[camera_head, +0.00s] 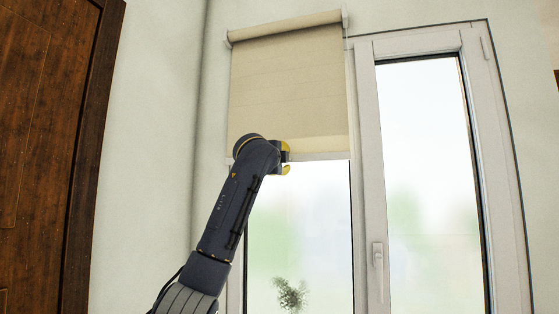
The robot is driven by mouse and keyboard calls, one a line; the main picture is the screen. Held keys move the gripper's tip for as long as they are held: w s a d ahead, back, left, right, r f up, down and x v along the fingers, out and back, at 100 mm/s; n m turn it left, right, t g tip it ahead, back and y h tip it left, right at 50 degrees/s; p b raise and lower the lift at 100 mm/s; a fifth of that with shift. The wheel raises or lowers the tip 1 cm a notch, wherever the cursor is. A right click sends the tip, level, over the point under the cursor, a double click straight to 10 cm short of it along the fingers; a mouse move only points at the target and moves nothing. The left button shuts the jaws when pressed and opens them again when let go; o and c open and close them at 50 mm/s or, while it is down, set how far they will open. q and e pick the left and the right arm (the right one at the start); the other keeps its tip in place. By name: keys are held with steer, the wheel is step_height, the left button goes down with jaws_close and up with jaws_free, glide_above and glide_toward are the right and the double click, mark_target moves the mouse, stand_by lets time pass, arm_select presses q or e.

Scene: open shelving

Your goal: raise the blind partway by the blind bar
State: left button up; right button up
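A beige roller blind (290,85) hangs over the upper part of the left window pane. Its pale blind bar (325,156) runs along the lower edge, about halfway up the picture. My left gripper (286,158) is at the bar, left of its right end. One yellow fingertip shows above the bar's level and one below, with a gap between them. I cannot tell whether the fingers touch the bar. My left arm hides the bar's left part. My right gripper is not in view.
A white window frame (368,180) with a handle (377,262) stands to the right of the blind. A small plant (291,295) shows low behind the left pane. A dark wooden door (45,130) is at the far left.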

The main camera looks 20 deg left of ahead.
arm_select(q)
steer(key=s+d+f, duration=0.1)
steer(key=s, duration=1)
steer(key=shift+s+d+f, duration=0.15)
steer(key=shift+s+f, duration=0.15)
steer(key=shift+s, duration=0.1)
